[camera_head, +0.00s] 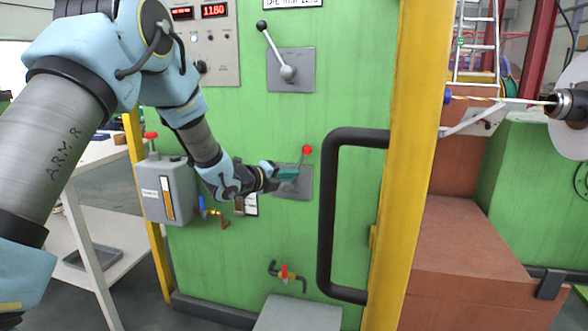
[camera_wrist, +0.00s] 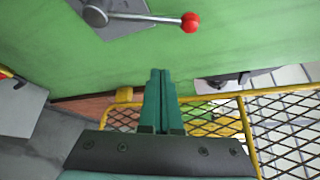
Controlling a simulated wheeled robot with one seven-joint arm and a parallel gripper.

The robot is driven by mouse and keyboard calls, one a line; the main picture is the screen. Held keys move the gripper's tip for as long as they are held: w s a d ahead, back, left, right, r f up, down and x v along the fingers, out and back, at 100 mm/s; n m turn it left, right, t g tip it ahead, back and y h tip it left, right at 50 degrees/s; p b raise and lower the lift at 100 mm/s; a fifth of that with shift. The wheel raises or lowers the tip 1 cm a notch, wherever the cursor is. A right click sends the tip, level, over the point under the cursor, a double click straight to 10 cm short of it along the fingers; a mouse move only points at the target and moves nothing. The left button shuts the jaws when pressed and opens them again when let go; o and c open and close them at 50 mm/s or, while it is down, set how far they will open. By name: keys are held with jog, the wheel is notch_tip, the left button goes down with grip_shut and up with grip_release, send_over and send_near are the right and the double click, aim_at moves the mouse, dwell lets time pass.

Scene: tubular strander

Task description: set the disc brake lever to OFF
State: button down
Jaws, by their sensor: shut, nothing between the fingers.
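A lever with a red knob (camera_head: 307,150) stands on a grey plate (camera_head: 304,188) on the green machine panel. Its arm points up, leaning slightly right. In the wrist view its red knob (camera_wrist: 190,22) and metal arm show at the top, with the arm running left to a round hub (camera_wrist: 95,15). My gripper (camera_head: 297,173) is in front of the plate, just below the knob, and hides part of the lever's base. In the wrist view my gripper (camera_wrist: 159,72) is shut and empty, its fingertips apart from the knob. No ON or OFF marking is readable.
A black-knobbed lever (camera_head: 276,52) sits on another plate above. A black handle (camera_head: 325,215) and yellow post (camera_head: 405,150) stand to the right. A grey box (camera_head: 167,190) and a red-handled valve (camera_head: 284,272) are left and below. Yellow mesh fencing (camera_wrist: 285,120) shows in the wrist view.

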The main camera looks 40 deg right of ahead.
jog(key=shift+d, duration=0.1)
jog(key=s+p+x, duration=0.1)
jog(key=p+x, duration=0.2)
jog(key=x, duration=0.7)
jog(key=shift+w+a+r+p, duration=0.2)
jog(key=shift+w+a+r, duration=0.1)
jog(key=shift+w, duration=0.45)
jog(key=shift+w+a+r+p, duration=0.2)
jog(key=shift+w+r+p, duration=0.05)
jog(key=shift+w, duration=0.5)
jog(key=shift+w+a+r+p, duration=0.2)
jog(key=shift+w+a+r, duration=0.1)
jog(key=shift+w, duration=0.5)
jog(key=shift+w+a+r+n+h+b, duration=0.3)
jog(key=shift+w+n+b, duration=0.3)
jog(key=shift+b, duration=0.4)
jog(key=w+a+n+h+b, duration=0.4)
jog(key=w+n+b, duration=0.3)
jog(key=b, duration=0.5)
jog(key=shift+a+n+t+h, duration=0.3)
jog(key=shift+n+t, duration=0.1)
jog(key=shift+n, duration=0.2)
